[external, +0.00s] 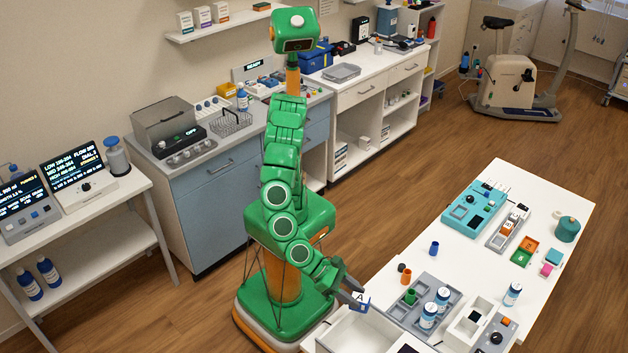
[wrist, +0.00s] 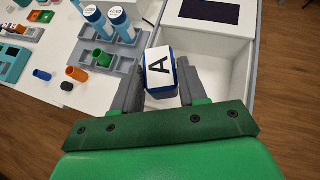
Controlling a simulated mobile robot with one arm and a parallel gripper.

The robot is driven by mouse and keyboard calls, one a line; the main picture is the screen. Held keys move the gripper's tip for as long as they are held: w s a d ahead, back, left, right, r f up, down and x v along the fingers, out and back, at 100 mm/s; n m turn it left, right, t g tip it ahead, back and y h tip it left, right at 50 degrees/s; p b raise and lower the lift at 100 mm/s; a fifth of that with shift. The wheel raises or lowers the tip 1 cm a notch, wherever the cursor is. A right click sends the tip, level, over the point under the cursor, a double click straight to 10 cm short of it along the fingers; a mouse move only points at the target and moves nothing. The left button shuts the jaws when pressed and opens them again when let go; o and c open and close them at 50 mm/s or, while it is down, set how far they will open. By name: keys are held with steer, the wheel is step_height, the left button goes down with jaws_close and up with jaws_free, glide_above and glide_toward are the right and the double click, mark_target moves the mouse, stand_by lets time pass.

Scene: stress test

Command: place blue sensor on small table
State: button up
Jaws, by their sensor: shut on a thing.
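My gripper (external: 355,297) is shut on a small blue block with a white top marked "A" (external: 361,303), which looks like the blue sensor. In the wrist view the block (wrist: 160,73) sits between the two grey fingers of my gripper (wrist: 161,88), its label facing the camera. The block is over the near-left end of the white table (external: 395,262), by an open white tray (external: 338,338). The gap between the block and the surface below is hard to judge. Which surface is the small table is not clear.
A grey rack (external: 407,310) holds blue-and-white bottles (external: 428,315) and a green cup (external: 410,296). An orange cup (external: 406,276) and a blue cup (external: 434,248) stand nearby. A teal device (external: 475,208) is further back. Bare tabletop lies around the blue cup.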

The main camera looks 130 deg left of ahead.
steer(key=shift+w+d+f, duration=0.6)
steer(key=shift+w+f, duration=0.75)
steer(key=shift+f, duration=0.45)
steer(key=shift+w+d+f, duration=0.55)
steer(key=shift+w+f, duration=0.85)
steer(key=shift+f, duration=0.4)
steer(key=shift+w+d+f, duration=0.6)
steer(key=shift+w+f, duration=0.75)
steer(key=shift+f, duration=0.45)
steer(key=shift+f, duration=0.25)
steer(key=shift+f, duration=0.2)
